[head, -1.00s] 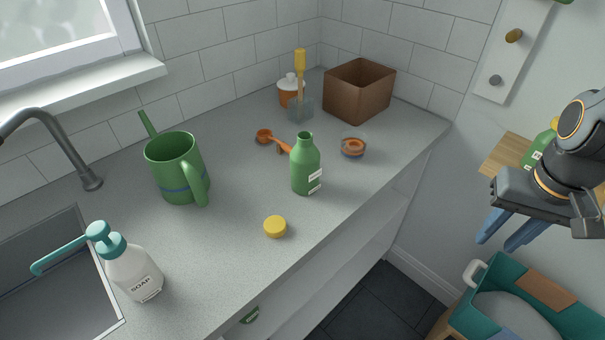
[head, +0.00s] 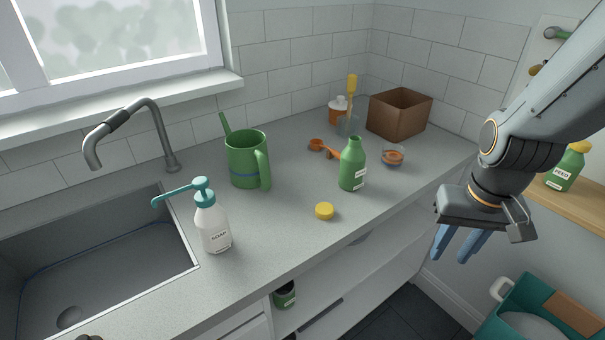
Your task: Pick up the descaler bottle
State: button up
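An uncapped green bottle (head: 352,165) stands upright on the grey counter (head: 285,230). Its white label is too small to read, so I cannot confirm that it is the descaler. A yellow cap (head: 325,211) lies on the counter in front of it. A second green bottle (head: 564,168), with a yellow cap and a label reading FEED, stands on a wooden shelf at the right, partly behind my arm. My gripper (head: 457,252) is off the counter's right front edge, pointing down. Its blue fingers are apart with nothing between them.
A green watering can (head: 247,160) and a soap dispenser (head: 212,228) stand left of the bottle, beside the sink (head: 100,255). A teal crate (head: 520,310) is low at right.

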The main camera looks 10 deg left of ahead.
aim_at(353, 161)
jog(key=u, duration=1.95)
jog(key=k, duration=0.75)
jog(key=z, duration=1)
jog(key=i, duration=0.95)
jog(key=k, duration=1.25)
jog(key=z, duration=0.25)
jog(key=i, duration=1.25)
jog(key=z, duration=0.1)
